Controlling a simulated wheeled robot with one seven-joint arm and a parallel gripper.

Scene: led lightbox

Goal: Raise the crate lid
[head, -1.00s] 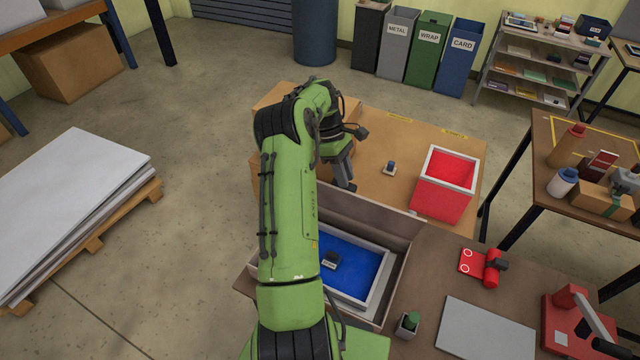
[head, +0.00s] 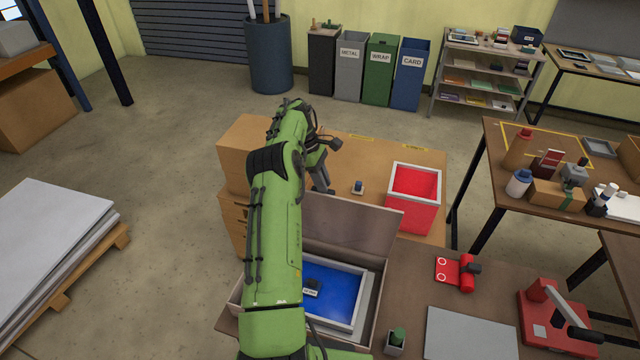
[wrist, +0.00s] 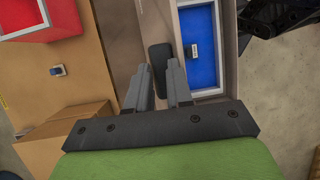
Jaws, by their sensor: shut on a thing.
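The crate (head: 372,305) is a grey-brown box on the bench, with its lid (head: 350,228) standing up along its far side. A white-rimmed tray with a blue inside (head: 335,290) sits in the crate; a small dark labelled item (head: 312,289) lies in it. My gripper (head: 325,190) is at the lid's top edge, partly hidden by my green arm. In the wrist view my gripper's two grey fingers (wrist: 162,75) stand close together, with a dark rounded piece (wrist: 159,58) just between and beyond them. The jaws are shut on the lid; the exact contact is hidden.
A red bin (head: 438,205) and a small blue-topped item (head: 358,187) stand on the tan table behind the lid. Cardboard boxes (head: 236,160) are left of my arm.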

